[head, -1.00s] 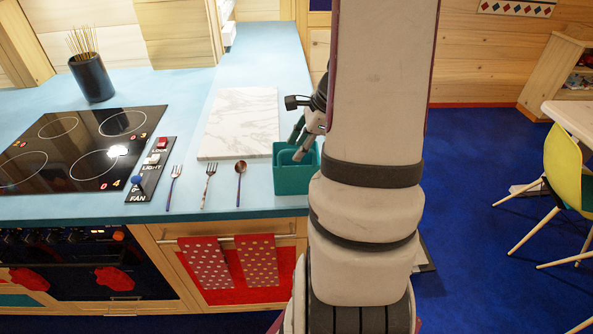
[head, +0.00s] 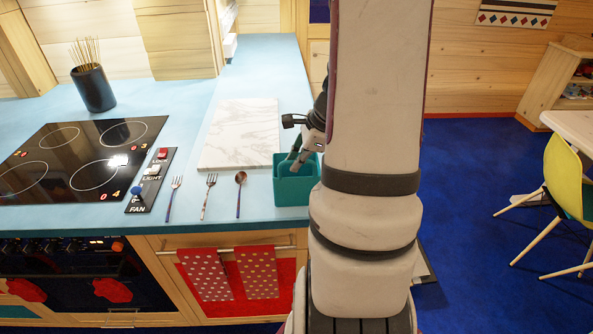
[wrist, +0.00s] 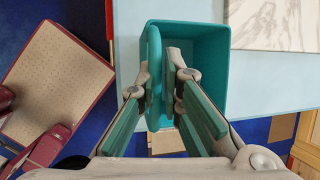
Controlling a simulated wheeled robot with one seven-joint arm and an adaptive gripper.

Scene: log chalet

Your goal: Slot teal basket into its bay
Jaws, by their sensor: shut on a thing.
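The teal basket (head: 295,190) is an open, empty-looking box at the front right corner of the blue counter, just below the marble board. In the wrist view the basket (wrist: 207,75) shows from above, with its left wall between my fingers. My gripper (head: 298,158) reaches into the basket's top from behind my arm. In the wrist view my gripper (wrist: 162,78) is shut on that left wall. My arm hides part of the counter's right side in the head view. I cannot make out the bay in either view.
A white marble board (head: 240,134) lies behind the basket. Two forks (head: 209,195) and a spoon (head: 239,193) lie to its left, beside the black cooktop (head: 75,160). A dark utensil cup (head: 93,88) stands farther back. Blue floor (head: 470,210) is open to the right, before a yellow chair (head: 569,175).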

